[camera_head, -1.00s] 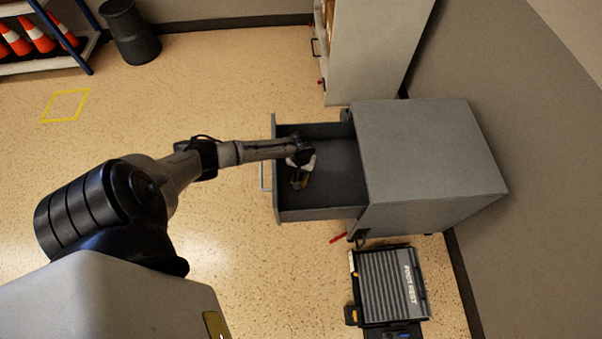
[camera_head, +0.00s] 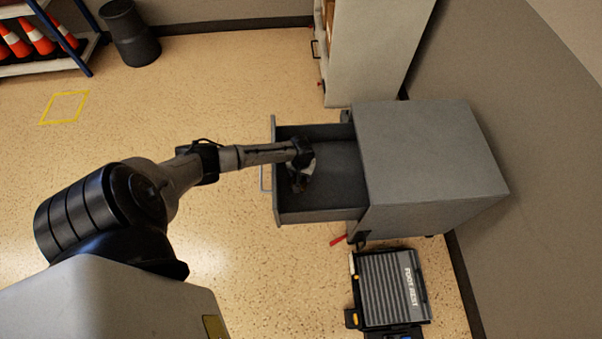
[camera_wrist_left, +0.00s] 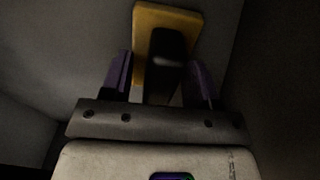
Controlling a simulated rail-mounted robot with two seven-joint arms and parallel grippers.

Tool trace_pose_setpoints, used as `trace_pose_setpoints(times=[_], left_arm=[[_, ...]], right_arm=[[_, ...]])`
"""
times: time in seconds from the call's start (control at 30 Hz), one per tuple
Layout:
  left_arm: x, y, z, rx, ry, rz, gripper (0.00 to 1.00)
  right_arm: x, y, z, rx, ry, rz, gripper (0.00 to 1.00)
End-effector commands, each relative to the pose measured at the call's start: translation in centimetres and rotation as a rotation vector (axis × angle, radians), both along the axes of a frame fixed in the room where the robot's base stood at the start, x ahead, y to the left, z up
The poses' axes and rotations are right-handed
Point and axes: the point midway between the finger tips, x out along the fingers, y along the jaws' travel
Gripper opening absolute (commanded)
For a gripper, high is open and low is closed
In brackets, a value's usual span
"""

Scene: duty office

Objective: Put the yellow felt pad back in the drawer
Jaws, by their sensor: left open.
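The yellow felt pad (camera_wrist_left: 191,22) shows in the left wrist view, just beyond and between the fingertips, with a dark block-like part in front of its middle. My left gripper (camera_wrist_left: 160,78) is open, one purple-faced finger on each side, with gaps beside the dark part. In the head view my left gripper (camera_head: 299,184) points down inside the open drawer (camera_head: 340,185) of the grey cabinet (camera_head: 425,150). The pad is hardly visible there, hidden by the gripper. I cannot tell whether it touches the drawer floor. My right gripper is not in view.
The drawer's front panel (camera_head: 275,140) and side walls surround the gripper closely. A foot rest (camera_head: 388,285) lies on the floor beside the cabinet, with a red object (camera_head: 339,240) near it. A tall cabinet (camera_head: 370,50) stands behind. Floor to the left is open.

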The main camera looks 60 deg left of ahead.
Motion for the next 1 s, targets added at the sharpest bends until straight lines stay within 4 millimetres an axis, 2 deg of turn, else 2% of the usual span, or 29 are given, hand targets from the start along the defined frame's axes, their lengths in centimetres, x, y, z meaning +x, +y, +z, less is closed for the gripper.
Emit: trace_pose_setpoints(times=[0.17, 0.5, 0.7, 0.9, 0.97, 1.0], left_arm=[[0.0, 0.0, 1.3, 0.000, 0.000, -0.001, 0.55], [0.0, 0.0, 7.7, 0.000, 0.000, -0.001, 0.55], [-0.1, 0.0, 10.5, 0.000, 0.000, -0.001, 0.55], [-0.1, -0.3, 12.0, -0.002, 0.001, -0.007, 0.55], [-0.4, -1.3, 11.9, -0.008, 0.000, -0.037, 0.55], [-0.9, -2.6, 11.7, -0.015, 0.000, -0.077, 0.55]], right_arm=[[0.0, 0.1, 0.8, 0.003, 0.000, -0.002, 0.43], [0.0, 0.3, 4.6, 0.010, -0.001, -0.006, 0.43], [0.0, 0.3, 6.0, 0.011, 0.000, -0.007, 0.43], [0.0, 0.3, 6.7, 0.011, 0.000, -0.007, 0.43], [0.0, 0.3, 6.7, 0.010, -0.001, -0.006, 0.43], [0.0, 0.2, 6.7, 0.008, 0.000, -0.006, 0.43]])
